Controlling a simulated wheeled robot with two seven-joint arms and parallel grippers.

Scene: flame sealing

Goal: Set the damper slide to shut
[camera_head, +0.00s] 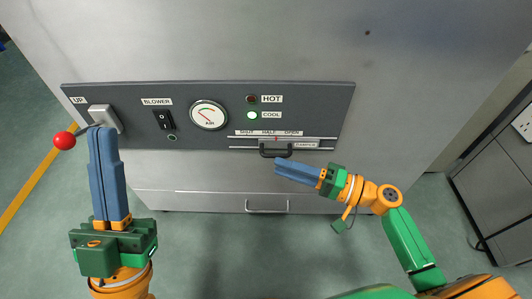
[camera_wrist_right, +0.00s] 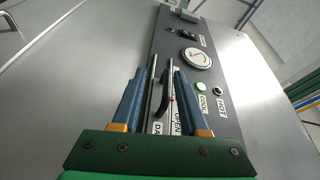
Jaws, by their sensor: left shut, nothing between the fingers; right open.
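The damper slide's black handle (camera_head: 276,152) sits on its rails at the lower right of the panel. It stands at about the HALF mark of the SHUT, HALF, OPEN scale (camera_head: 269,133). In the right wrist view the handle (camera_wrist_right: 166,94) shows between the fingers. My right gripper (camera_head: 277,166) is open, with its blue fingertips at the handle's lower edge; contact cannot be told. It also shows in the right wrist view (camera_wrist_right: 160,80), one finger on each side of the slide. My left gripper (camera_head: 101,130) is shut and empty in front of the panel's left end.
A lever with a red ball knob (camera_head: 64,140) is beside my left fingertips. The panel also has a blower switch (camera_head: 164,119), an air gauge (camera_head: 208,115) and a lit green COOL lamp (camera_head: 252,115). A drawer handle (camera_head: 266,206) lies below.

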